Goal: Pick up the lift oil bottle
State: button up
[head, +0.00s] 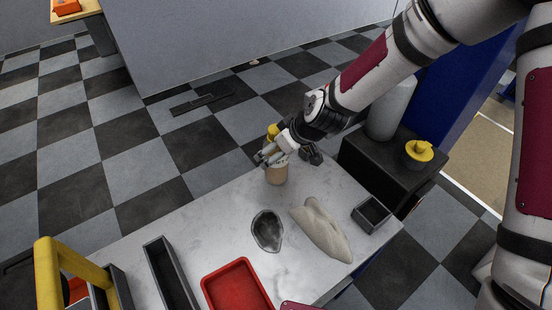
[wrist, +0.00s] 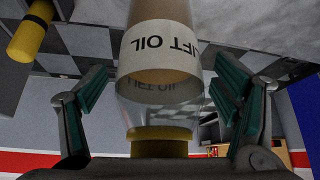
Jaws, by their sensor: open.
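The lift oil bottle (head: 277,174) stands upright near the far edge of the pale worktop in the head view, with its yellow cap above and part of it hidden by my gripper. In the wrist view the bottle (wrist: 160,55) appears upside down, with a "LIFT OIL" label, a clear shoulder and a yellow cap close to the palm. My gripper (wrist: 165,95) is open, with one finger on each side of the bottle and visible gaps between fingers and bottle. My gripper (head: 272,155) is at the bottle's upper part in the head view.
A dark grey bowl-like piece (head: 267,231), a beige cloth-like lump (head: 321,230), a small dark box (head: 371,214), a red tray (head: 237,288) and a long grey tray (head: 170,276) are on the worktop (head: 215,225). A dark cabinet (head: 385,170) stands right, bearing containers.

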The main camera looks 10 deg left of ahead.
jog(key=shift+w+a+f, duration=0.1)
jog(key=shift+f, duration=0.25)
jog(key=c, duration=1.8)
jog(key=shift+o, duration=0.2)
jog(key=shift+r, duration=0.1)
